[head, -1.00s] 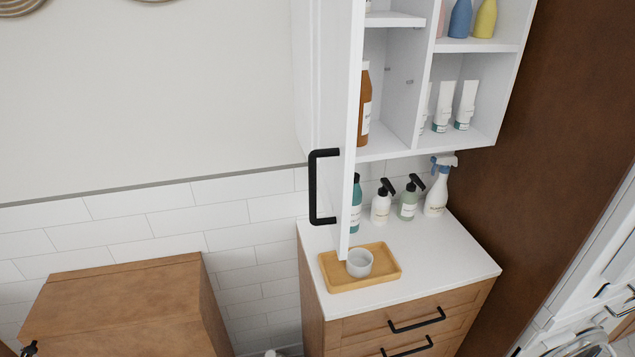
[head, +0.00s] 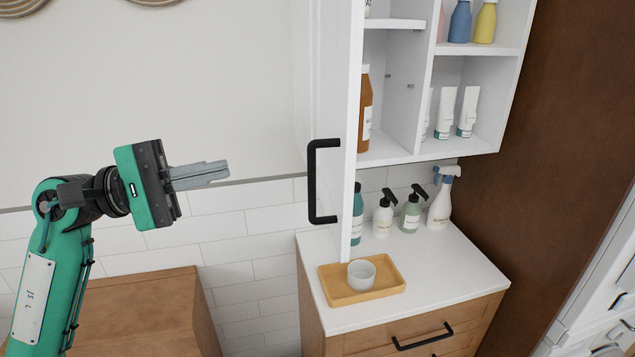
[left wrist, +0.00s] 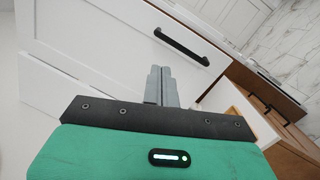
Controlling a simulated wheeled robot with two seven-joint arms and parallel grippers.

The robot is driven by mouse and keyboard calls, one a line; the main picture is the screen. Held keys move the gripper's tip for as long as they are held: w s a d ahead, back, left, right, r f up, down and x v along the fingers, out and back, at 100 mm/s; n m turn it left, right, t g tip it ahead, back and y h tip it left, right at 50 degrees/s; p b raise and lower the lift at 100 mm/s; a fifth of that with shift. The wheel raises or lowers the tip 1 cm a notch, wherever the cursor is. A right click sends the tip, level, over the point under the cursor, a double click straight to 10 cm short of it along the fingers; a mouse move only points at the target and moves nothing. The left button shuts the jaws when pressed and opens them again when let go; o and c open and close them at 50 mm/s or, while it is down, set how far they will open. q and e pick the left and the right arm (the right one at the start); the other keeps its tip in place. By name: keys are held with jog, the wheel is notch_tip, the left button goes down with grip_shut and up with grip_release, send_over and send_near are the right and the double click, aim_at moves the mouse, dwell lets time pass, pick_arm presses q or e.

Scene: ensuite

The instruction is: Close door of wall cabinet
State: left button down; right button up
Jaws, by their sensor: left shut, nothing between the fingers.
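The white wall cabinet (head: 384,148) is open at the upper right of the head view. Its white door (head: 351,110) stands swung out toward me, seen nearly edge-on, with a black bar handle (head: 312,180) on its left-facing side. My left gripper (head: 226,173) is shut and empty, left of the door and apart from it, its fingers pointing right toward the handle. In the left wrist view the shut fingers (left wrist: 158,72) show against the white door panel (left wrist: 100,40), with the black handle (left wrist: 181,46) beyond their tips to the upper right. My right gripper is not in view.
Below the door is a white counter (head: 440,270) with a wooden tray (head: 335,293), a small cup (head: 361,273) and several pump and spray bottles (head: 410,212). Bottles and tubes fill the cabinet shelves. A brown wooden cabinet (head: 150,310) stands at lower left. A brown panel (head: 560,130) flanks the right.

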pick_arm(q)
jog(key=s+m+y, duration=0.1)
jog(key=s+m, duration=0.2)
jog(key=p, duration=0.7)
send_near(342, 171)
jog(key=shift+m+y, duration=0.3)
jog(key=d, duration=0.3)
jog(key=d+r, duration=0.1)
jog(key=d, duration=0.1)
jog(key=shift+w+d, duration=0.1)
jog(key=shift+w, duration=0.2)
jog(key=shift+w+d+f+p, duration=0.1)
jog(key=shift+d+p, duration=0.2)
jog(key=shift+d, duration=0.1)
jog(key=shift+w+d+f+p, duration=0.1)
jog(key=shift+d+p, duration=0.2)
jog(key=shift+d, duration=0.1)
jog(key=shift+d, duration=0.1)
